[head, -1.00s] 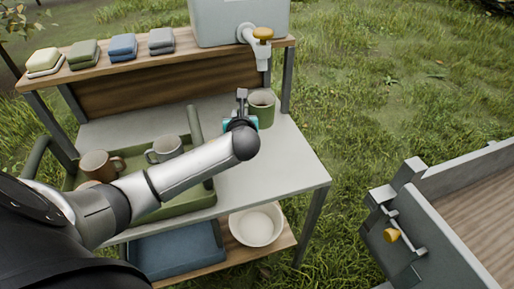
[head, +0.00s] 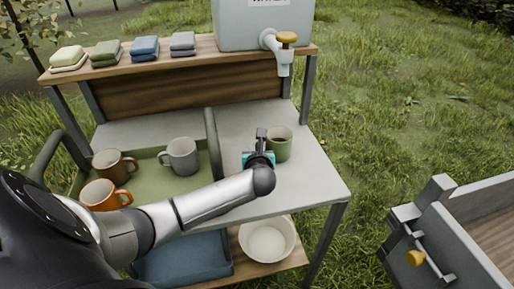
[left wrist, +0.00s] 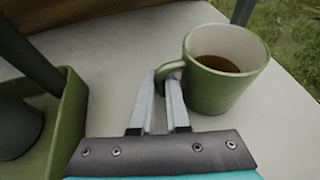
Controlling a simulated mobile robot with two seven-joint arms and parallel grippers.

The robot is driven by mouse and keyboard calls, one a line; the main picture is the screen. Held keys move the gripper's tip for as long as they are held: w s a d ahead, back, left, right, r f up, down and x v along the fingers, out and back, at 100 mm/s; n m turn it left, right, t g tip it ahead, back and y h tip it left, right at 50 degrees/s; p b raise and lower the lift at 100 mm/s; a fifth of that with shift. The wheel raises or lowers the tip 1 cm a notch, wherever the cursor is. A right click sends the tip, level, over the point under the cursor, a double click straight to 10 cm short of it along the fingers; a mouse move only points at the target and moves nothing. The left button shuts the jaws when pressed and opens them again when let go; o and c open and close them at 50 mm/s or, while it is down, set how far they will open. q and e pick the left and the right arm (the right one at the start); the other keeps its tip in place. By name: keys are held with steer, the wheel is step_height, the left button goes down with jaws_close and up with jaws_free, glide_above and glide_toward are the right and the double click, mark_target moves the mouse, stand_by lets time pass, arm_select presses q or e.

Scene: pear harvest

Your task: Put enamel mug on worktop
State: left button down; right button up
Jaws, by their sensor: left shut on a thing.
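The green enamel mug (head: 283,151) stands upright at the right side of the pale worktop (head: 305,182), with brown inside it. In the left wrist view the mug (left wrist: 218,92) has its handle between the fingertips of my left gripper (left wrist: 168,82). My left gripper (head: 262,140) is shut on the handle, to the left of the mug's body. The mug is at or just above the worktop; I cannot tell whether its base touches. My right gripper is not in view.
A green tray (head: 212,145) with a grey mug (head: 181,157), a brown mug (head: 113,166) and an orange mug (head: 103,196) lies to the left. A water tank (head: 262,25) with a tap (head: 285,55) stands on the shelf behind. The worktop's front right is clear.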

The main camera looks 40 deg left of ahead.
arm_select(q)
steer(key=c, duration=0.9)
jaws_free()
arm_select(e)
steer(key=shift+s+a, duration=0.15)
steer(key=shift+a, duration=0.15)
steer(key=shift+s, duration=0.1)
arm_select(q)
steer(key=shift+s+d+r, duration=0.1)
steer(key=shift+r, duration=0.05)
steer(key=p+v, duration=0.4)
steer(key=v, duration=0.7)
steer(key=shift+s+d+r, duration=0.1)
steer(key=shift+s+d, duration=0.15)
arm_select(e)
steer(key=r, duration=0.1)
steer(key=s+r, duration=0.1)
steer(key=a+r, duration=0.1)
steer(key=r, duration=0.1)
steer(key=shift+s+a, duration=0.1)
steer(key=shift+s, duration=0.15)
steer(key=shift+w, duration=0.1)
